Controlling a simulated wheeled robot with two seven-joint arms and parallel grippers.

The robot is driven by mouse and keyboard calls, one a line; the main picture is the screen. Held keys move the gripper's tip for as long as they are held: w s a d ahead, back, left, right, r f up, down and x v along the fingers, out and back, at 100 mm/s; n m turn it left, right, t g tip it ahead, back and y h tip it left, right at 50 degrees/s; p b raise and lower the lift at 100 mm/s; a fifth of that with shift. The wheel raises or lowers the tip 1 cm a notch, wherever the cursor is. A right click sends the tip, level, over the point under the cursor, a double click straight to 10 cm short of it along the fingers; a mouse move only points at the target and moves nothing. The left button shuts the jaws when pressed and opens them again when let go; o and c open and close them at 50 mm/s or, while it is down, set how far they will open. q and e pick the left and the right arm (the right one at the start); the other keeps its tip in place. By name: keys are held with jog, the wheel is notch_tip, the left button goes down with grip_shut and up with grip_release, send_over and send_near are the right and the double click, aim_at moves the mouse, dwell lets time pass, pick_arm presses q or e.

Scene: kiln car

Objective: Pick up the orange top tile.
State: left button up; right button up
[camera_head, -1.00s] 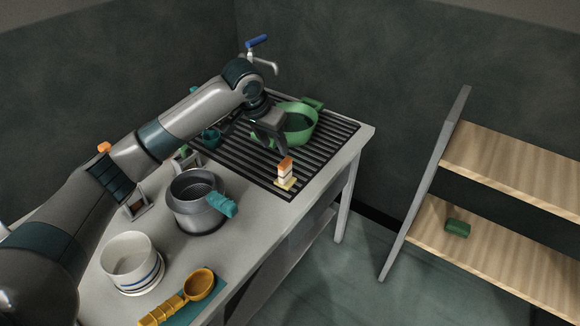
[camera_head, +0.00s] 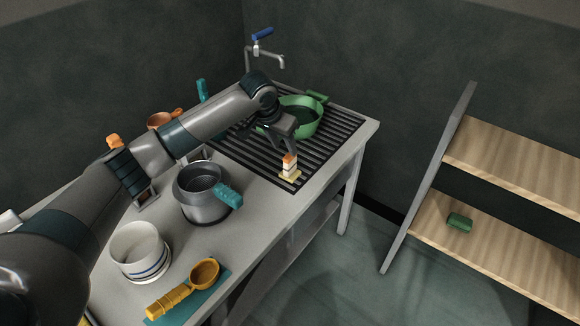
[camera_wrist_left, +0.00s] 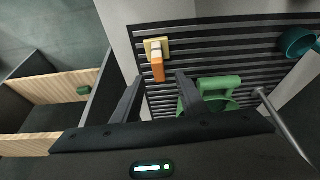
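The orange top tile (camera_head: 290,158) sits on top of a small stack, over white pieces (camera_head: 289,167) and a pale yellow base (camera_head: 289,178), near the front edge of the black slatted rack (camera_head: 325,148). In the left wrist view the orange tile (camera_wrist_left: 158,72) shows between and just beyond the fingertips, with the yellow base (camera_wrist_left: 157,45) behind it. My left gripper (camera_head: 286,146) is just above the stack, its fingers apart and empty; the wrist view shows both fingers (camera_wrist_left: 159,80) spread. Contact with the tile is not visible. My right gripper is not in view.
A green pan (camera_head: 304,126) stands on the rack close behind my left gripper. A grey pot (camera_head: 204,205) with a teal handle, a white bowl (camera_head: 137,245) and a yellow ladle (camera_head: 190,284) stand on the counter. Wooden shelves (camera_head: 500,200) with a green block (camera_head: 459,222) are at right.

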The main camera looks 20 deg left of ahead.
aim_at(288, 155)
pick_arm(q)
jog(key=p+x, duration=0.1)
jog(key=x, duration=0.4)
jog(key=shift+w+d+f, duration=0.1)
jog(key=shift+w+f, duration=0.1)
jog(key=shift+f, duration=0.15)
jog(key=shift+p+x, duration=0.65)
jog(key=shift+x, duration=0.15)
jog(key=shift+p+x, duration=0.4)
jog(key=shift+x, duration=1.4)
jog(key=shift+w+d+r, duration=0.1)
jog(key=shift+w+d, duration=0.05)
jog(key=shift+d, duration=0.05)
grip_shut()
